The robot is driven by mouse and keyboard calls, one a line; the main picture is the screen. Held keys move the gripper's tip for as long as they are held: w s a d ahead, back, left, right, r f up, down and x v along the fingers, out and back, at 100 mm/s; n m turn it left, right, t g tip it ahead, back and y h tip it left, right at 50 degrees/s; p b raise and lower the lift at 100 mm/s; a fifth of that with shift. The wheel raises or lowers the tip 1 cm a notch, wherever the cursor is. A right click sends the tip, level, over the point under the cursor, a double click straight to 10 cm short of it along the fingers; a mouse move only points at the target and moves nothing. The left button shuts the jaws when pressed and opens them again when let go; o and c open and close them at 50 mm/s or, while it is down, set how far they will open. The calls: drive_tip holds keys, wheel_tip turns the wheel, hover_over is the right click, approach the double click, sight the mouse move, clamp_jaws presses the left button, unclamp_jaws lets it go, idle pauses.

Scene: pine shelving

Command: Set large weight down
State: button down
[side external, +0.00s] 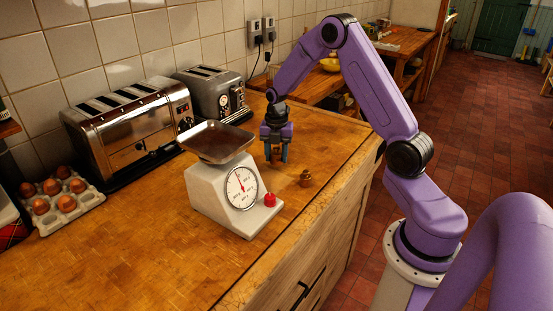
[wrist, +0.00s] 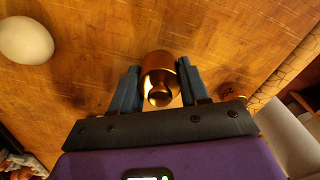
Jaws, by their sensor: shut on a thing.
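My gripper (side external: 276,157) points down over the wooden counter, behind and right of the scale. Its blue fingers are shut on the large brass weight (wrist: 160,77), which is upright between them in the wrist view (wrist: 160,92). In the side view the weight is mostly hidden by the fingers. It is at or just above the counter; I cannot tell whether it touches. A smaller brass weight (side external: 305,178) stands on the counter to the right of my gripper, nearer the front edge. It also shows in the wrist view (wrist: 231,89).
A white kitchen scale (side external: 212,190) with a metal pan (side external: 215,141) stands left of my gripper. Two toasters (side external: 130,125) (side external: 214,92) line the wall. Eggs sit in a tray (side external: 85,203) at far left. A white egg-like object (wrist: 25,40) lies left in the wrist view.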

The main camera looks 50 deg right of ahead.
sight(276, 147)
drive_tip(key=shift+f, duration=0.85)
drive_tip(key=shift+f, duration=0.2)
drive_tip(key=c, duration=0.6)
unclamp_jaws()
drive_tip(key=shift+o, duration=0.2)
drive_tip(key=shift+r, duration=0.1)
wheel_tip(276, 147, up, 12)
drive_tip(key=shift+r, duration=0.1)
